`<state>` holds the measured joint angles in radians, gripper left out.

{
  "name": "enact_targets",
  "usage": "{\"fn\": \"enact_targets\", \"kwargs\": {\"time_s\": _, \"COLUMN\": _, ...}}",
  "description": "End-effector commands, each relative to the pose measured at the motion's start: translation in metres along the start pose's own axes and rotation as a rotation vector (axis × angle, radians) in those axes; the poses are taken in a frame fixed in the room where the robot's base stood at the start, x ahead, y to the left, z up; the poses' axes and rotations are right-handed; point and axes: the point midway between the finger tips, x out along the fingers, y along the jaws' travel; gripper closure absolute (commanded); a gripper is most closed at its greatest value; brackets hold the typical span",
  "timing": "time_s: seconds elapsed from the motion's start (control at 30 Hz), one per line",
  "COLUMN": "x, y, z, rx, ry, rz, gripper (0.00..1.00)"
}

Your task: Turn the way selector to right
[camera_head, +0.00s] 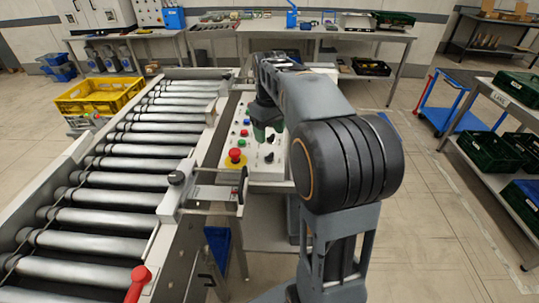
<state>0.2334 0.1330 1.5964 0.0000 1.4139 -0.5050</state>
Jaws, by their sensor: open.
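The control panel (229,133) is a light box beside the roller conveyor. It carries coloured buttons, a red mushroom button (235,154) on a yellow base, and small black knobs. One black knob (269,157) is near the panel's front right. I cannot read the labels, so which knob is the way selector and where it points cannot be told. My gripper (260,131) hangs fingers down over the right part of the panel, behind that front knob. It is open; its fingertips are small and dark, and what lies between them is hidden.
The roller conveyor (110,175) runs along the left, with a yellow crate (98,97) beyond its left side. A red-handled lever (138,279) stands at its front. A blue trolley (447,115) and a shelf with green crates (525,90) stand right. Floor between is clear.

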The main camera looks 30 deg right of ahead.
Motion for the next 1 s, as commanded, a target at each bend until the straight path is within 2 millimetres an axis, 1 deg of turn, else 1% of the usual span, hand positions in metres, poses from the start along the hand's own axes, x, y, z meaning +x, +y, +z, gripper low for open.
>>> {"fn": "enact_targets", "kwargs": {"time_s": 0.03, "x": 0.012, "y": 0.0, "z": 0.0, "rx": 0.0, "ry": -0.003, "rz": -0.001, "gripper": 0.38}}
{"fn": "enact_targets", "kwargs": {"time_s": 0.2, "x": 0.042, "y": 0.0, "z": 0.0, "rx": 0.0, "ry": -0.001, "rz": -0.001, "gripper": 0.38}}
{"fn": "enact_targets", "kwargs": {"time_s": 0.4, "x": 0.066, "y": 0.0, "z": 0.0, "rx": 0.0, "ry": 0.0, "rz": 0.0, "gripper": 0.38}}
{"fn": "enact_targets", "kwargs": {"time_s": 0.6, "x": 0.078, "y": 0.0, "z": 0.0, "rx": 0.0, "ry": 0.001, "rz": 0.001, "gripper": 0.38}}
{"fn": "enact_targets", "kwargs": {"time_s": 0.93, "x": 0.08, "y": 0.0, "z": 0.0, "rx": 0.0, "ry": 0.001, "rz": 0.001, "gripper": 0.38}}
{"fn": "enact_targets", "kwargs": {"time_s": 1.0, "x": 0.08, "y": 0.0, "z": 0.0, "rx": 0.0, "ry": 0.001, "rz": 0.001, "gripper": 0.44}}
